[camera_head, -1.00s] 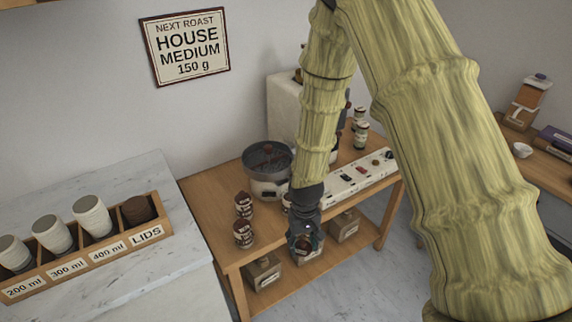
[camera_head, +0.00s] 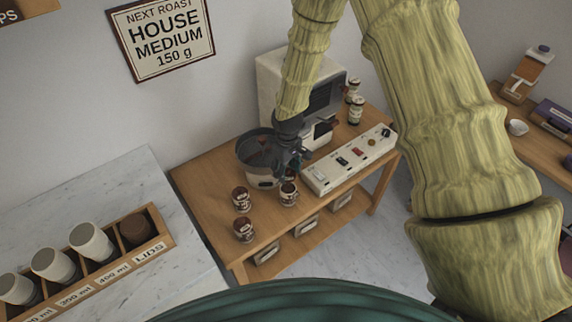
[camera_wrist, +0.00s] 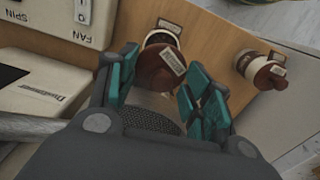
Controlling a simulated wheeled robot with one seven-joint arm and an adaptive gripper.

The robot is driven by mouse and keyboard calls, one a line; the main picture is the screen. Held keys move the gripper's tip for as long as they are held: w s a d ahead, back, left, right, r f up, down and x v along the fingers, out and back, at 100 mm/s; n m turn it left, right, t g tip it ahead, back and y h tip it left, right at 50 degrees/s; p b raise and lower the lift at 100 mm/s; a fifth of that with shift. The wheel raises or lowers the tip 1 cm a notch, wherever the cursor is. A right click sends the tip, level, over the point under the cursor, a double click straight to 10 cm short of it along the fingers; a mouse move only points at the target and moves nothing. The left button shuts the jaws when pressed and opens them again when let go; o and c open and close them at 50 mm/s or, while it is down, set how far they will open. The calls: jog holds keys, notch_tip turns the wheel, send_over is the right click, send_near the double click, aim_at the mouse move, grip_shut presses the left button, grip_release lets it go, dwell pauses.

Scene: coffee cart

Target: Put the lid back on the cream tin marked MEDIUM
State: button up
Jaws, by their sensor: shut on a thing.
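My gripper (camera_wrist: 159,68) is shut on a red-brown lid (camera_wrist: 152,72) with a small pale label, its writing too small to read. In the wrist view the lid partly covers a cream tin (camera_wrist: 164,36) with a dark top, just beyond it. I cannot tell whether lid and tin touch. In the head view my gripper (camera_head: 289,158) is above the table, close over a tin (camera_head: 288,194) in front of the roaster. Two more tins with brown tops, one behind (camera_head: 241,198) and one in front (camera_head: 243,230), stand to the left. No MEDIUM marking is legible on the tins.
The roaster drum (camera_head: 258,172) and a white control panel (camera_head: 345,162) stand close to my gripper. Bins sit on the shelf below (camera_head: 306,226). A cup rack (camera_head: 160,246) is on the marble counter at left. The wooden tabletop (camera_head: 205,180) has free room at left.

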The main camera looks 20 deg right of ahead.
jog(key=shift+f+b, duration=1.7)
jog(key=shift+f, duration=1.3)
jog(key=shift+s+f, duration=0.15)
jog(key=shift+f, duration=0.05)
dwell(0.5)
jog(key=o, duration=1)
jog(key=shift+o, duration=0.4)
jog(key=o, duration=0.4)
jog(key=shift+r, duration=0.15)
